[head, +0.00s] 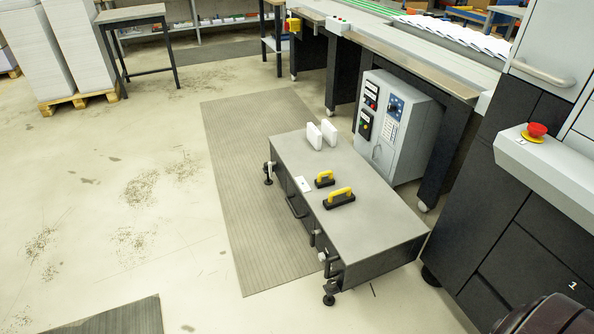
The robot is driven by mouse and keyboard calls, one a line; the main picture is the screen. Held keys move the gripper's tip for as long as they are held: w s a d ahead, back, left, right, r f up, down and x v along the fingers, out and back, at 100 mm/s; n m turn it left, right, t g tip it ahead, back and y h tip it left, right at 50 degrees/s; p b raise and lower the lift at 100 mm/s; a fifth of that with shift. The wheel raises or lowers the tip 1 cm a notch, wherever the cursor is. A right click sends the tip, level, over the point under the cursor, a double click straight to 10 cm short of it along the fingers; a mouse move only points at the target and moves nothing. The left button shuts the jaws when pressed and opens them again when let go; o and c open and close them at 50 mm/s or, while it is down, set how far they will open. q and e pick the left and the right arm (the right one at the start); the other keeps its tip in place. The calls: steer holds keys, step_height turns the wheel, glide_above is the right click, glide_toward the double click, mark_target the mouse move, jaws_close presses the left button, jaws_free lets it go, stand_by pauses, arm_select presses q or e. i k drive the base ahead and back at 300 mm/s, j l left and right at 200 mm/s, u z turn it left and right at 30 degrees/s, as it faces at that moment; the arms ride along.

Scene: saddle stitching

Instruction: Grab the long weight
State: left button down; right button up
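The long weight (344,202) is a black block with a yellow handle, lying on top of the low grey workbench (380,222). A shorter weight (325,184), also black with a yellow handle, sits just behind it and a little to the left. The two weights are apart. Neither of my grippers is in the head view, and nothing is touching either weight.
Two white upright blocks (322,134) stand at the bench's far end. A grey control cabinet (392,120) stands behind the bench, and a dark machine with a red button (536,131) at right.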

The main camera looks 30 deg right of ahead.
mark_target(346, 196)
steer(key=i+j, duration=0.15)
steer(key=i, duration=0.95)
